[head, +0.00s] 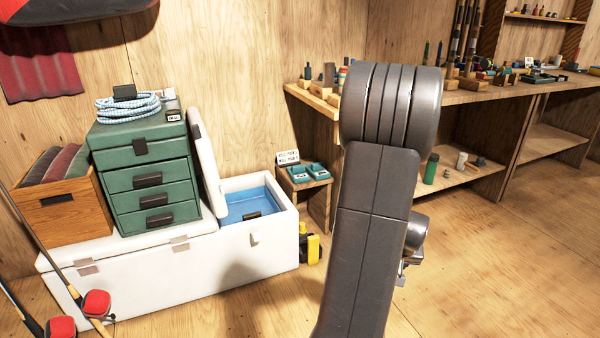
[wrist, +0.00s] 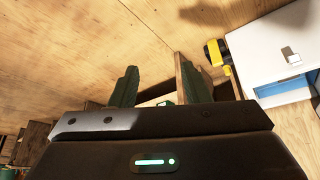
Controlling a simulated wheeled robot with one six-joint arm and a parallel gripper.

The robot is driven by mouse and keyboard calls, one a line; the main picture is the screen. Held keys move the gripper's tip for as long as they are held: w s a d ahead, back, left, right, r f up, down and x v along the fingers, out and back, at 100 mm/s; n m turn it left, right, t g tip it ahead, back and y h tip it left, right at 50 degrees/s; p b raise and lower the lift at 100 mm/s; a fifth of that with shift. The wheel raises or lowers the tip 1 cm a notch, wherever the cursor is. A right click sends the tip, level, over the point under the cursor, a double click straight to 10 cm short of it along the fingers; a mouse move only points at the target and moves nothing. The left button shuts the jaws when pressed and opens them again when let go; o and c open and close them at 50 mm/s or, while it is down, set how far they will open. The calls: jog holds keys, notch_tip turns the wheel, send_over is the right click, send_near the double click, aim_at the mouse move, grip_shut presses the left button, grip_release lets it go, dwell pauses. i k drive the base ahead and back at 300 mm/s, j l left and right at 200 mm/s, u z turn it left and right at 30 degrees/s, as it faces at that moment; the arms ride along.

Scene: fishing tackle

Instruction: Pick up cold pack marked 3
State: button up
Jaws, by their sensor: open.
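Two teal packs, a left one (head: 298,174) and a right one (head: 318,171), lie side by side on a small wooden stand (head: 317,184) beside the white cooler in the head view. Each has a small pale label, too small to read, so I cannot tell which is marked 3. A white sign (head: 288,157) with dark lettering stands behind them. My gripper (wrist: 157,66) is open and empty in the wrist view, its two dark green fingers apart. A small teal patch shows low between the fingers, mostly hidden by the gripper body. In the head view my arm hides the gripper.
The white cooler (head: 260,262) has one lid raised and a blue inside; a green drawer box (head: 150,185) stands on its closed part. A yellow and black object (head: 310,246) stands at its right end. A workbench (head: 470,96) with tackle runs along the back.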

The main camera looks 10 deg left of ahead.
aim_at(298, 174)
jog(key=i+u, duration=0.25)
jog(key=i, duration=0.25)
jog(key=i+l+u, duration=0.1)
jog(key=i+u, duration=0.15)
jog(key=i, duration=0.25)
jog(key=i+l+u, duration=0.25)
jog(key=i, duration=0.2)
jog(key=i+l+u, duration=0.1)
jog(key=i, duration=0.3)
jog(key=i+l+u, duration=0.15)
jog(key=i, duration=0.3)
jog(key=l, duration=0.1)
